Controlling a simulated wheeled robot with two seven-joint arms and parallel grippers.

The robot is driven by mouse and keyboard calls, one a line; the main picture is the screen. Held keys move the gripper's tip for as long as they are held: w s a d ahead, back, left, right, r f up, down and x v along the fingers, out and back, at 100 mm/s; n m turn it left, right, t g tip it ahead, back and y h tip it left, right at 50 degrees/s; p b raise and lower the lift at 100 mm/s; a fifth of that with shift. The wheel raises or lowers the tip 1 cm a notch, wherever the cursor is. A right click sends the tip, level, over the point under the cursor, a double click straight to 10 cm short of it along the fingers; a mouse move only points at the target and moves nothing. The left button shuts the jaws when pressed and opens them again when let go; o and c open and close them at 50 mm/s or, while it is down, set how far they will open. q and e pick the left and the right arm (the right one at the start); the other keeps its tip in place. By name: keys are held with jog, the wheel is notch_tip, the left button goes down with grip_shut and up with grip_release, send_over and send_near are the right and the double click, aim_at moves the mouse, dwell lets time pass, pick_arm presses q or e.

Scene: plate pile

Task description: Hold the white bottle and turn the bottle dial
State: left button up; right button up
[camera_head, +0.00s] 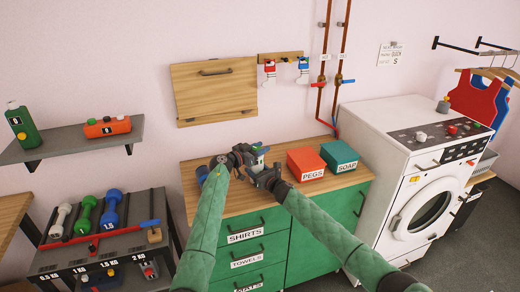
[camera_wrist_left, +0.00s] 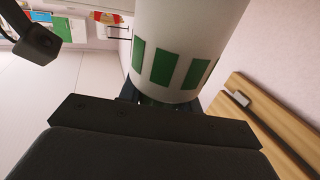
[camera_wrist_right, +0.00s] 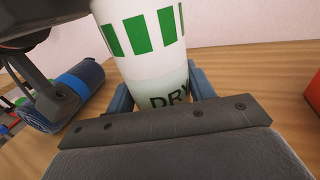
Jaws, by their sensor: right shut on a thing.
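The white bottle with green bars (camera_wrist_right: 145,45) stands upright on the wooden top in the right wrist view, with "DRY" printed low on it. My right gripper (camera_wrist_right: 163,95) is shut on its lower part, one blue finger on each side. The bottle also shows in the left wrist view (camera_wrist_left: 185,40), close to my left gripper (camera_wrist_left: 160,102). The left fingertips are mostly hidden there, so I cannot tell whether they touch the bottle. In the head view both grippers meet around the bottle and mostly cover it. The dial cannot be made out clearly.
A rolled blue cloth (camera_wrist_right: 70,95) lies left of the bottle on the cabinet top. A red PEGS box (camera_head: 306,164) and a teal SOAP box (camera_head: 340,155) stand to the right. A wooden panel (camera_head: 215,90) is on the wall behind. The washing machine (camera_head: 410,170) stands farther right.

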pick_arm(q)
jog(key=shift+w+a+f+n+t+y, duration=0.1)
jog(key=shift+a+n+t+y, duration=0.05)
jog(key=shift+n+t+y, duration=0.6)
jog(key=shift+a+n+t+y, duration=0.1)
jog(key=shift+n+t+y, duration=0.65)
jog(key=shift+t+y, duration=0.25)
pick_arm(e)
jog(key=shift+r, duration=0.1)
pick_arm(q)
jog(key=shift+w, duration=0.1)
jog(key=o, duration=1)
jog(key=v, duration=1.2)
